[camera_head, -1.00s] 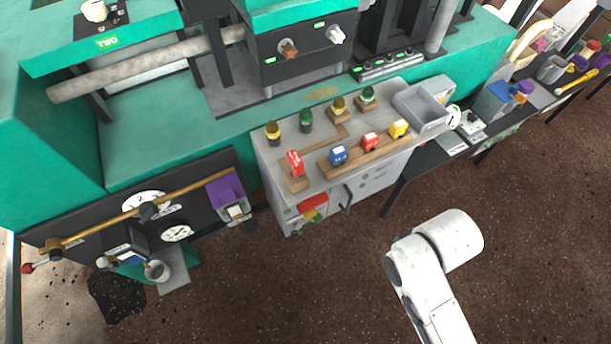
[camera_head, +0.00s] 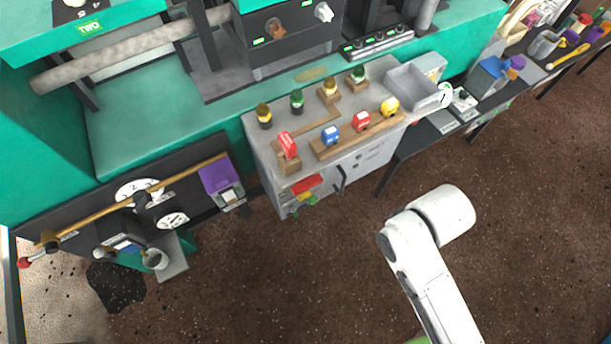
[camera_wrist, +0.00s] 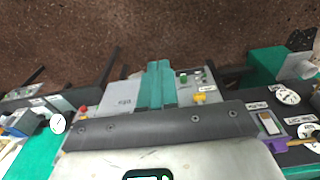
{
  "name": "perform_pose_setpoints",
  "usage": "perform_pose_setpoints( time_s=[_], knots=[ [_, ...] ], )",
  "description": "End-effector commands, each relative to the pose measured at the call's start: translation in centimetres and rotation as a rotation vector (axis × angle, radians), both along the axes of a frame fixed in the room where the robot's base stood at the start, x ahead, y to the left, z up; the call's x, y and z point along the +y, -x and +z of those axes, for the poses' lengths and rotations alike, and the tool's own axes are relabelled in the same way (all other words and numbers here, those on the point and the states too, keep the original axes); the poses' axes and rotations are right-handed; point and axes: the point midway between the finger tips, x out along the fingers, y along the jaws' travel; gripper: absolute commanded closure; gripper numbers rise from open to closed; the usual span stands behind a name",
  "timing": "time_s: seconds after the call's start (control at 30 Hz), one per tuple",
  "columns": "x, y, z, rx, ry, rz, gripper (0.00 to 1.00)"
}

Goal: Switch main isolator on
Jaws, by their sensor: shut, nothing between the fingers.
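No part is clearly readable as the main isolator. The grey cabinet (camera_head: 372,160) stands mid-picture in the head view. Its front carries a red part (camera_head: 307,184) with small yellow and green parts below, and a black handle (camera_head: 340,180). In the wrist view, a grey panel shows a red knob (camera_wrist: 83,110), a yellow part (camera_wrist: 201,98) and a green knob (camera_wrist: 183,77); labels are too small to read. My gripper (camera_wrist: 158,68) shows as teal fingers, shut and empty, in front of this panel. Contact cannot be told. The head view shows only my white arm at lower right.
The cabinet top holds several coloured blocks and a grey tray (camera_head: 411,88). Left is a black panel with dials and a brass rod (camera_head: 190,172), beside a purple box (camera_head: 216,178). Dark benches (camera_head: 440,140) stand at right. The brown floor (camera_head: 300,280) before the cabinet is open.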

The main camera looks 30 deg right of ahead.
Motion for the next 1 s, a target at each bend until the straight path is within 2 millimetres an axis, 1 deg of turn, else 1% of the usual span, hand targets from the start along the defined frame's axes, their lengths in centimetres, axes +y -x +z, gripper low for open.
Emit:
perform_pose_setpoints(
  time_s=[0.17,0.27,0.37,0.47,0.63,0.8,0.9,1.0],
  knots=[
    [0.0,0.0,0.0,0.0,0.0,0.0,1.0],
    [0.1,-0.1,-0.1,-0.005,-0.002,-0.003,0.91],
    [0.5,-1.1,-1.0,-0.045,-0.017,-0.022,0.82],
    [1.5,-3.0,-2.7,-0.132,-0.056,-0.07,0.72],
    [4.1,-7.4,-5.7,-0.342,-0.184,-0.208,0.56],
    [6.7,-10.9,-7.8,-0.538,-0.354,-0.374,0.55],
    [7.9,-12.4,-8.6,-0.642,-0.467,-0.478,0.55],
    [8.8,-13.4,-9.1,-0.741,-0.587,-0.588,0.55]
  ],
)
